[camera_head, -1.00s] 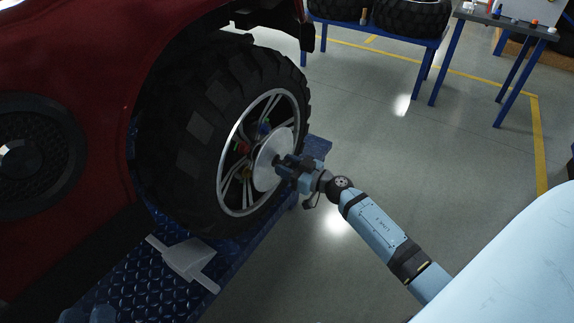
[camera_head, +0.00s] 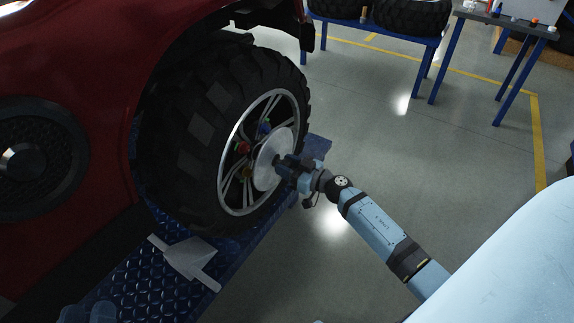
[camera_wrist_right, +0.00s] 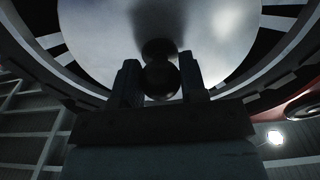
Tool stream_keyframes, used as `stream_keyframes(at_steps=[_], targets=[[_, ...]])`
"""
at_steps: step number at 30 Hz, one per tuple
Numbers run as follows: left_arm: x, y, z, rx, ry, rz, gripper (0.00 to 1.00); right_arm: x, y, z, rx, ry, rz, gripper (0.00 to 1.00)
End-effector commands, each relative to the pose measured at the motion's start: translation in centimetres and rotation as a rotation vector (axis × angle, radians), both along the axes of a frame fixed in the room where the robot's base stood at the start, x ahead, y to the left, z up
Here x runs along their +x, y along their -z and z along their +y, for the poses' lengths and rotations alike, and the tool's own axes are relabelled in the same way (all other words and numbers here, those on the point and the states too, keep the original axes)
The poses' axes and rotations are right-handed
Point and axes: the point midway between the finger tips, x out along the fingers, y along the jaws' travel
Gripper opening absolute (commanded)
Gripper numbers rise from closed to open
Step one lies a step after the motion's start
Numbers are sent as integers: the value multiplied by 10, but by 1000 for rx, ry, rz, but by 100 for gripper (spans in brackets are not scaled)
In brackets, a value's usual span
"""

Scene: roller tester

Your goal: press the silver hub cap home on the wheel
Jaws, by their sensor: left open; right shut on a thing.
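The silver hub cap (camera_head: 268,160) is a round, plain disc in front of the middle of the wheel (camera_head: 238,188). It fills the top of the right wrist view (camera_wrist_right: 100,35), where a dark round knob (camera_wrist_right: 161,80) stands out from its face. My right gripper (camera_head: 284,164) is shut on this knob, with one finger on each side in the wrist view (camera_wrist_right: 161,84). Red and blue lug nuts show at the cap's edge. I cannot tell whether the cap touches the hub. Only pale blue pieces of my left arm show at the bottom left; its fingers are out of sight.
The wheel belongs to a red vehicle (camera_head: 85,70) and stands by a blue tread-plate platform (camera_head: 130,290). A pale grey, wedge-like piece (camera_head: 190,258) lies on the platform. Tables with tyres and small items stand at the back. The floor on the right is clear.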

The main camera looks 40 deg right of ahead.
Motion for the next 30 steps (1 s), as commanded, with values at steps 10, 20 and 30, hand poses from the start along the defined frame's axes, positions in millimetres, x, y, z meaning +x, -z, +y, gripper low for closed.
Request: stream_keyframes(at_steps=[10, 20, 30], targets=[[0, -5, 0, 0, 0, 0, 43, 9, -1, 4, 0, 0, 0, 0], [0, -9, 0, 0, 0, 0, 43, 18, -1, 7, 0, 0, -1, 0], [0, -12, 0, 0, 0, 0, 43, 28, -1, 11, 0, 0, -1, 0]])
